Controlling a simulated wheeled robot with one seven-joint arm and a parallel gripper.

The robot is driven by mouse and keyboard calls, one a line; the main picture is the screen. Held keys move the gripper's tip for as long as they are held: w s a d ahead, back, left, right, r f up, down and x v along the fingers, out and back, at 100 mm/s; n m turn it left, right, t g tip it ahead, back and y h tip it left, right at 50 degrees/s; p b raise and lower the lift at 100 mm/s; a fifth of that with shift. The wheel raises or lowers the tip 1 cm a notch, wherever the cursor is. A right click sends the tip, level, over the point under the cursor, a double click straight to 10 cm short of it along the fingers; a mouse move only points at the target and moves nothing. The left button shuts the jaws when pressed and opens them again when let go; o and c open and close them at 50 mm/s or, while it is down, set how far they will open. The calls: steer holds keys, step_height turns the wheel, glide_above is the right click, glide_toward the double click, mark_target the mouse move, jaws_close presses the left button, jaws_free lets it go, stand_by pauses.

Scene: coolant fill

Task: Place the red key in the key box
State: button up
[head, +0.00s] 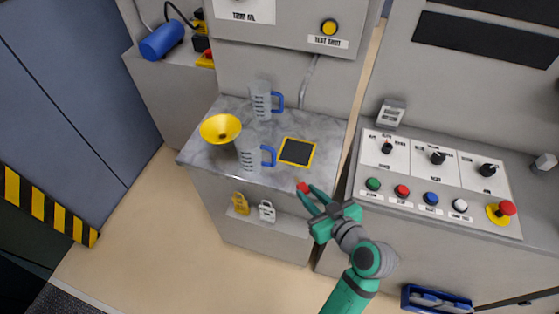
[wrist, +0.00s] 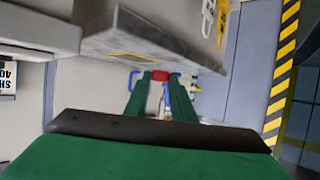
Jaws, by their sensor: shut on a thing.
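My gripper (head: 307,189) is shut on the red key (head: 303,187), in front of the front edge of the marble-topped counter. In the wrist view the red key (wrist: 160,76) lies between the fingertips; the rest of it is hidden or too small to make out. No container is clearly marked as the key box. A blue-rimmed open box (head: 437,298) is low at the bottom right, below the control panel and right of my arm, with grey shapes inside. My gripper is well above and left of it.
The counter (head: 200,155) holds a yellow funnel (head: 220,128), two blue-handled clear jugs (head: 261,100) (head: 249,155) and a yellow-edged dark pad (head: 297,152). A yellow tag (head: 241,203) and a white tag (head: 267,211) are below its front edge. The control panel (head: 400,218) stands right, with buttons and knobs.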

glide_above(287, 172)
steer(key=shift+s+a, duration=0.1)
steer(key=shift+f, duration=1.75)
steer(key=shift+f, duration=0.1)
steer(key=o, duration=0.7)
